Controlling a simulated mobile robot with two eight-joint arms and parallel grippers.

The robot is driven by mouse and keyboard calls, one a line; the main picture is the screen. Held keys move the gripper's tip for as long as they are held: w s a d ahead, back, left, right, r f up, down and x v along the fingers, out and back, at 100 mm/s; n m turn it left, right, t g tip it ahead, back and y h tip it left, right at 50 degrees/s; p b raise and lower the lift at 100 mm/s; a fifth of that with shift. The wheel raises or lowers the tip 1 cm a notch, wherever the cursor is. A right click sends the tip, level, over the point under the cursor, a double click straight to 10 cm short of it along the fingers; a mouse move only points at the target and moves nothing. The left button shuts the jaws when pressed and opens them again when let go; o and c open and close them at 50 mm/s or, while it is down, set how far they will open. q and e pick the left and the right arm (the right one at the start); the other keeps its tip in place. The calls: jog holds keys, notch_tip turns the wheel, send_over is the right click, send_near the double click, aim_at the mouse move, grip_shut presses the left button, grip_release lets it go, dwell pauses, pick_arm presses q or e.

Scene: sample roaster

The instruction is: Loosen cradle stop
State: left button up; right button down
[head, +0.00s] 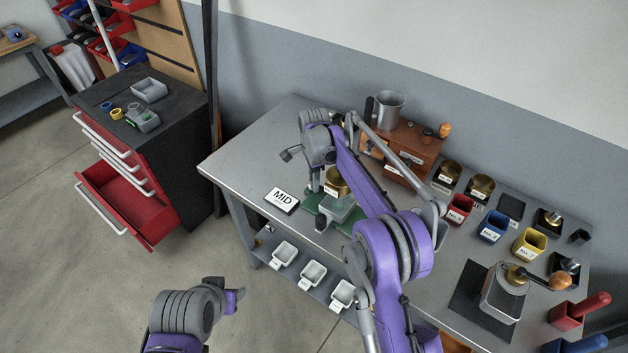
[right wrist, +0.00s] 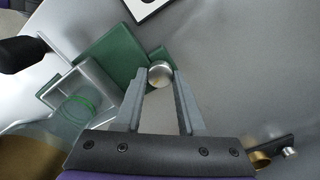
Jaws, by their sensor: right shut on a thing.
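The cradle stop's round silver knob (right wrist: 160,74) sits at the edge of a green base plate (right wrist: 118,56) in the right wrist view. My right gripper (right wrist: 160,82) has its two grey fingers on either side of the knob, shut on it. A grey cradle block (right wrist: 92,78) stands on the green plate, with a black-handled lever (right wrist: 20,54) beside it. In the head view, the green plate (head: 314,206) lies on the bench under my right arm, with a brass cup (head: 338,188) above it. The arm hides the knob there.
A white MID card (head: 282,200) lies left of the green plate. A wooden drawer box (head: 415,142) with a metal jug (head: 389,108) stands behind. Coloured labelled bins (head: 492,227) and a grinder (head: 503,298) stand right. White trays (head: 312,273) sit on a lower shelf.

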jog(key=n, duration=0.4)
jog(key=shift+n, duration=0.3)
jog(key=n, duration=0.3)
jog(key=shift+a+n, duration=0.1)
jog(key=shift+n, duration=0.2)
jog(key=n, duration=0.3)
jog(key=shift+n, duration=2.2)
jog(key=c, duration=0.5)
grip_release()
jog(key=shift+r, duration=0.15)
